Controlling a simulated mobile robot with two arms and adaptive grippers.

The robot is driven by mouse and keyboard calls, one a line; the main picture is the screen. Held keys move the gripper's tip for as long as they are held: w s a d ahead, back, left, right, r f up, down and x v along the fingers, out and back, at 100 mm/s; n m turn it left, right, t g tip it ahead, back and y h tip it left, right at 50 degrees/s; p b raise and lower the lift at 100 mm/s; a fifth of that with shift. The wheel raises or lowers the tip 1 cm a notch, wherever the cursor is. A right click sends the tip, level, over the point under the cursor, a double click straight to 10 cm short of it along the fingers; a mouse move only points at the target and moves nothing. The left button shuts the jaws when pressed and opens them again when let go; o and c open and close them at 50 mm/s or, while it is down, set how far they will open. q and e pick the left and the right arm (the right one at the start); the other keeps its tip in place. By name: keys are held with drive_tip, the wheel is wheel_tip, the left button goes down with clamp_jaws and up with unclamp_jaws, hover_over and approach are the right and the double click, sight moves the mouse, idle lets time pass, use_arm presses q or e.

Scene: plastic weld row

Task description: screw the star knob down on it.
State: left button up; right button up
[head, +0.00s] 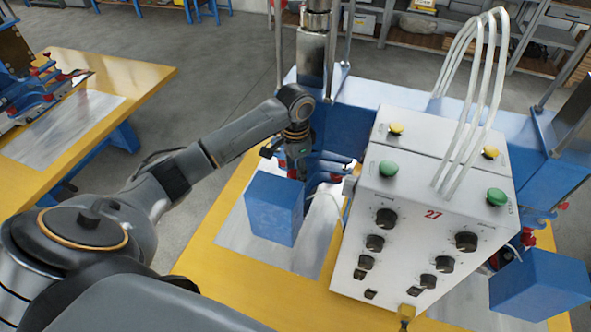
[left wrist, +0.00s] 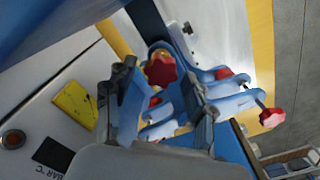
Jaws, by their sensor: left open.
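A red star knob (left wrist: 160,70) shows in the left wrist view on a blue clamp fixture (left wrist: 165,123). My left gripper (left wrist: 158,82) is open, with one finger on each side of this knob in the picture. I cannot tell whether the fingers touch it. In the head view my left gripper (head: 297,165) points down at the blue fixture (head: 325,163) between the blue block and the white control box. The knob's stem and seat are hidden. My right gripper is not in view.
The white control box (head: 425,215) with buttons and dials stands close right of my left gripper. A blue block (head: 273,208) stands in front of it. More red knobs (left wrist: 272,117) sit on the fixture. A yellow table (head: 115,75) stands at left.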

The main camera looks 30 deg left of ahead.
use_arm(q)
drive_tip(key=n, duration=0.9)
drive_tip(key=shift+a+n, duration=0.1)
drive_tip(key=shift+n, duration=0.3)
drive_tip(key=n, duration=0.5)
drive_tip(key=shift+a, duration=0.1)
drive_tip(key=n, duration=0.3)
drive_tip(key=shift+a+n, duration=0.15)
drive_tip(key=shift+n, duration=0.25)
drive_tip(key=shift+s, duration=0.1)
